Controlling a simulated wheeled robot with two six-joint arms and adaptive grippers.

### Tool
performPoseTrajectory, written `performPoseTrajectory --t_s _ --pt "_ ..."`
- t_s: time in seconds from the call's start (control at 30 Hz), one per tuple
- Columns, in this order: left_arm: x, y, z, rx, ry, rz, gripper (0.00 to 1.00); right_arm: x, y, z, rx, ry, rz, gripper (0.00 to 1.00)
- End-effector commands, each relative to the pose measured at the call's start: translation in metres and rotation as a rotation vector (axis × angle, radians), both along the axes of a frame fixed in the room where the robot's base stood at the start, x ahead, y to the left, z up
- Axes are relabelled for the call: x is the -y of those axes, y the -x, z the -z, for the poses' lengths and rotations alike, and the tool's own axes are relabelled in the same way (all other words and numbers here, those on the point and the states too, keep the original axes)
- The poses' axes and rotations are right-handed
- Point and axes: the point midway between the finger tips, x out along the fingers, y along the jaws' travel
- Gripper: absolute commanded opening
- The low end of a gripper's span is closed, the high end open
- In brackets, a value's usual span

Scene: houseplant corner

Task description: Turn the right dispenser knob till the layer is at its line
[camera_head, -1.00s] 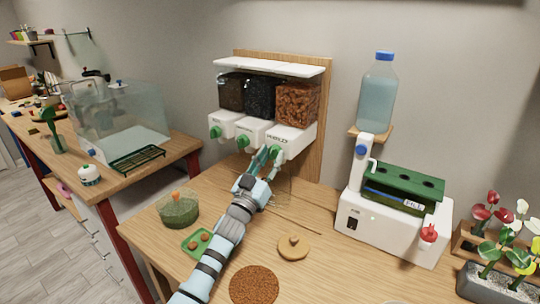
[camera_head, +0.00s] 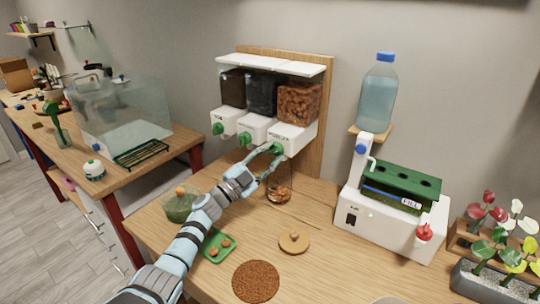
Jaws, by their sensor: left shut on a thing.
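The dispenser (camera_head: 291,135) hangs on a wooden back board, with three clear hoppers over white housings. The right hopper (camera_head: 298,101) holds brown chunks. Its green right knob (camera_head: 277,149) is on the front of the right housing. My left gripper (camera_head: 272,152) is shut on this knob and partly covers it. Below stands a clear glass jar (camera_head: 279,189) with some brown chunks in its bottom. Its line is too small to make out. My right gripper is not in view.
A wooden lid (camera_head: 294,242), a brown round mat (camera_head: 256,281) and a green tray (camera_head: 217,246) lie in front. A green jar (camera_head: 180,206) stands left, behind my left arm. A white planter machine (camera_head: 389,217) stands right.

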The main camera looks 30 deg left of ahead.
Motion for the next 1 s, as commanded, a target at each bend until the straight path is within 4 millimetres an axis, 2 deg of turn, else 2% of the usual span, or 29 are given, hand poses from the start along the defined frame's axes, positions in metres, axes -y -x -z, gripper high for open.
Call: performPoseTrajectory --t_s 0.5,0.7,1.0 --pt "-0.002 0.0 -0.003 0.06 -0.428 0.0 0.04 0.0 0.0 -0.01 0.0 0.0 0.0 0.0" --pt "-0.003 0.0 -0.003 0.072 -0.523 0.0 0.04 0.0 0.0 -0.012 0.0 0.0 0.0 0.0" --pt "-0.003 0.0 -0.003 0.08 -0.573 0.0 0.04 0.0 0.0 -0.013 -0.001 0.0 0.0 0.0"
